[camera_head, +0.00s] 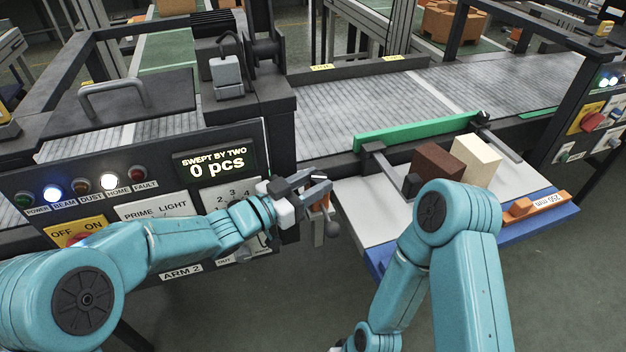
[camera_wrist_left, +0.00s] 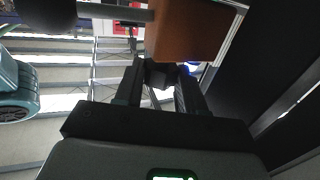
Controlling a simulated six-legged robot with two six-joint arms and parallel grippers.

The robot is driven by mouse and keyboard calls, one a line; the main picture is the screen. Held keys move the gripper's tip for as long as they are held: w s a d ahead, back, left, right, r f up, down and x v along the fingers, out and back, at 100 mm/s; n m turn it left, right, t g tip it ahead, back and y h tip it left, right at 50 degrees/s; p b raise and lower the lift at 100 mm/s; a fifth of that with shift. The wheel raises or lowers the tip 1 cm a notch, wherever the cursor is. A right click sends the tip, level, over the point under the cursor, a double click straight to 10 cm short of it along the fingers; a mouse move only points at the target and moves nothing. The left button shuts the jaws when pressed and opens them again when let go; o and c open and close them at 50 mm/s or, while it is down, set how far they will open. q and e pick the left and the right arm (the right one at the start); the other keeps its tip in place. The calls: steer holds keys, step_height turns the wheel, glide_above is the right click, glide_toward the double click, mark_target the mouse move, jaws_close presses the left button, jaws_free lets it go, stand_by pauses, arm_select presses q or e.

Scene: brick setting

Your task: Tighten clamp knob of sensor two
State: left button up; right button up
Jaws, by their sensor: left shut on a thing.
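My left gripper (camera_head: 318,188) is at the right end of the machine's front panel, beside an orange bracket (camera_head: 325,203) on a grey post. In the left wrist view my left gripper (camera_wrist_left: 160,78) has its two fingers closed on a small dark piece, which looks like the clamp knob (camera_wrist_left: 159,73). An orange-brown block (camera_wrist_left: 186,30) is just beyond the fingertips. The fingers hide most of the knob in the head view. No label for sensor two is readable. My right arm shows, but its gripper is not visible.
The display (camera_head: 216,165) reads "SWEPT BY TWO 0 pcs". A side tray (camera_head: 366,205) holds a brown block (camera_head: 437,164) and a cream block (camera_head: 476,158) beside a green bar (camera_head: 418,131). My right arm stands in front of the tray.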

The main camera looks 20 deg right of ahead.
arm_select(q)
steer(key=shift+r, duration=0.15)
steer(key=o, duration=1)
steer(key=shift+o, duration=0.2)
